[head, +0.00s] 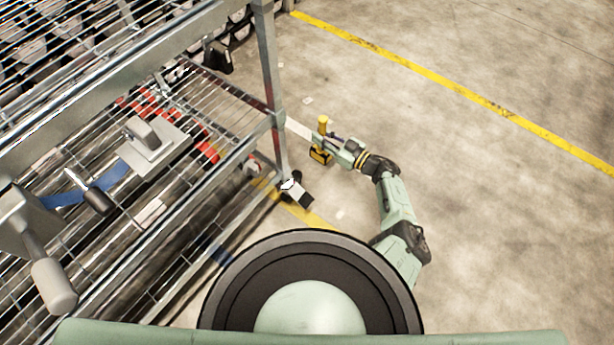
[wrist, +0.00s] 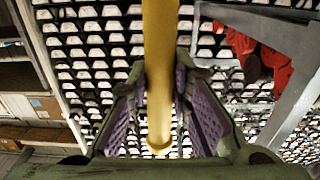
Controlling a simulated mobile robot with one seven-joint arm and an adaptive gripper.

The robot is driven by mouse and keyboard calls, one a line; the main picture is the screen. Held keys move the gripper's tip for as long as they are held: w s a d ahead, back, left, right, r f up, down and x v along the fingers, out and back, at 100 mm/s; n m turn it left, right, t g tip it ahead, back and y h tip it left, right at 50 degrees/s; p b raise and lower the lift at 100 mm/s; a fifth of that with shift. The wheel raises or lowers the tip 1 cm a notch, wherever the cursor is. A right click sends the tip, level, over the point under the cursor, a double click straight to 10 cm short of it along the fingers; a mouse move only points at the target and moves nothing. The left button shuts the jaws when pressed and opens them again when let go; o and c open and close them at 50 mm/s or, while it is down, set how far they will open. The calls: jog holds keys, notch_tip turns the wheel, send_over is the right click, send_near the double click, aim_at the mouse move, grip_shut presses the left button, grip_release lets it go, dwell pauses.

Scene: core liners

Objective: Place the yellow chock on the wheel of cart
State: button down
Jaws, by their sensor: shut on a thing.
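The yellow chock (head: 320,156), with an upright yellow handle and a dark-marked base, is in my gripper (head: 327,140). In the wrist view, the yellow handle (wrist: 159,75) stands between the purple-padded fingers of my gripper (wrist: 160,110), which is shut on it. The cart (head: 270,75) is a metal wire-shelf cart at the left. Its near corner wheel (head: 291,187) sits at the foot of the corner post. The chock is to the right of and beyond this wheel, apart from it. Whether the chock's base touches the floor I cannot tell.
The cart's lower shelf holds a grey clamp-like tool (head: 152,145), a blue strap (head: 108,177) and red items (head: 205,150). A yellow floor line (head: 450,90) crosses the concrete. The floor right of my arm is clear. Stacked racks (head: 215,55) stand behind the cart.

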aim_at(321, 157)
jog(key=shift+w+a+f+b, duration=0.1)
jog(key=shift+w+f+b, duration=0.1)
jog(key=shift+f+b, duration=0.6)
notch_tip(321, 157, down, 11)
jog(key=b, duration=0.7)
jog(key=shift+r+b, duration=0.1)
jog(key=shift+b, duration=0.25)
jog(key=c, duration=1.5)
grip_release()
jog(key=shift+o, duration=0.2)
jog(key=shift+a, duration=0.1)
jog(key=shift+r, duration=0.1)
jog(key=shift+s+d+p, duration=0.15)
jog(key=shift+d+p, duration=0.1)
jog(key=shift+p, duration=0.05)
jog(key=v, duration=1.1)
jog(key=shift+s+d+p, duration=0.2)
jog(key=shift+p, duration=0.25)
